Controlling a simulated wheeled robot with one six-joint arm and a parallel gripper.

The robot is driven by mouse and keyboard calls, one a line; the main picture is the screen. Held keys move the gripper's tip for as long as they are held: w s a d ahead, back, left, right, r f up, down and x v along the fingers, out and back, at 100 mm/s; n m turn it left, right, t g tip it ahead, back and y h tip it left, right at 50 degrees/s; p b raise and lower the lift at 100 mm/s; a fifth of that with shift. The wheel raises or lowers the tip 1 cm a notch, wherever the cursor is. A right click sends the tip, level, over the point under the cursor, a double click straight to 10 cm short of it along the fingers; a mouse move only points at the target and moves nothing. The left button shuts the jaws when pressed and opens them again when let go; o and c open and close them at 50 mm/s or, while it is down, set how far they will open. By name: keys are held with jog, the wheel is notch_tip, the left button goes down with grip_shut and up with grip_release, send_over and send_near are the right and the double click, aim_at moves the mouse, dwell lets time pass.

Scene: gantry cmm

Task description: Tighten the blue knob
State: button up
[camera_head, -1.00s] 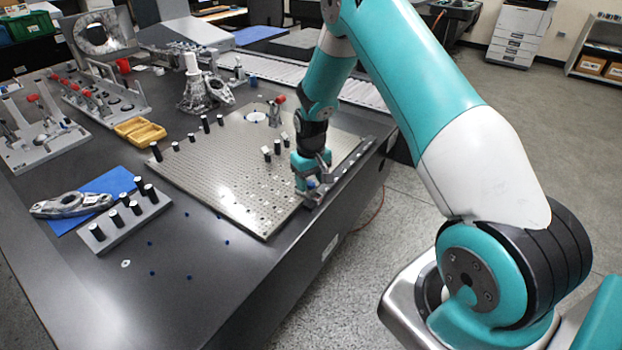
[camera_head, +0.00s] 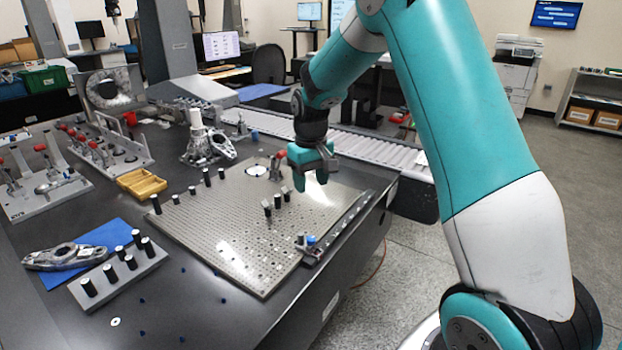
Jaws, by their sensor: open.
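The blue knob (camera_head: 311,240) is small and sits on a grey clamp block at the near right edge of the perforated metal plate (camera_head: 225,225). It is fully in view with nothing touching it. My gripper (camera_head: 311,184) is teal, points down and is open and empty. It hangs above the plate's right side, higher than the knob and behind it in the picture, clear of it. How far the knob is screwed in cannot be told.
A dark rail (camera_head: 345,225) runs along the plate's right edge. Black pegs (camera_head: 267,208) stand on the plate near my gripper. A red-topped clamp (camera_head: 277,163) stands behind them. A yellow tray (camera_head: 141,184) and a peg block (camera_head: 118,275) lie to the left.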

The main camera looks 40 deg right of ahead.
aim_at(311, 238)
jog(key=shift+r, duration=0.2)
notch_tip(311, 238, down, 18)
jog(key=n+b, duration=0.1)
jog(key=n, duration=0.2)
jog(key=n+b, duration=0.2)
jog(key=n, duration=0.1)
jog(key=n+b, duration=0.1)
jog(key=n, duration=0.2)
jog(key=shift+r, duration=0.25)
jog(key=shift+c, duration=0.3)
